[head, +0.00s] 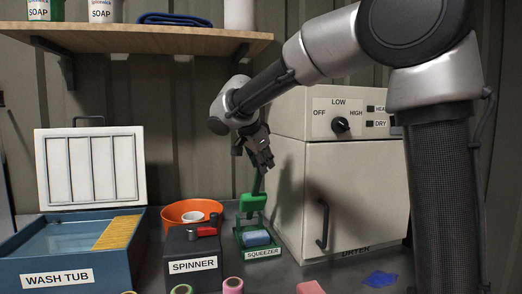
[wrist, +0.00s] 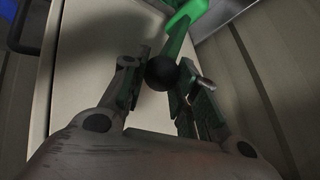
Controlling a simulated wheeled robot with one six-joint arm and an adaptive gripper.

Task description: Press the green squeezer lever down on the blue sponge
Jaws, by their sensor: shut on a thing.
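The green squeezer (head: 238,237) stands on the counter, and the blue sponge (head: 257,239) lies in its tray. The green press block (head: 252,202) is raised above the sponge, with a gap between them. The green lever (head: 259,181) points steeply up from the block to my gripper (head: 262,158). In the wrist view the lever (wrist: 178,42) ends in a black ball knob (wrist: 161,72). My gripper (wrist: 160,90) is shut on the lever's knob end, with a finger on each side. The sponge is not visible in the wrist view.
The white dryer (head: 350,190) stands close on the right of the squeezer. The spinner (head: 193,262), an orange bowl (head: 180,208) and the wash tub (head: 60,265) are on the left. A wooden shelf (head: 140,37) hangs above. A blue cloth (head: 380,279) lies at the front right.

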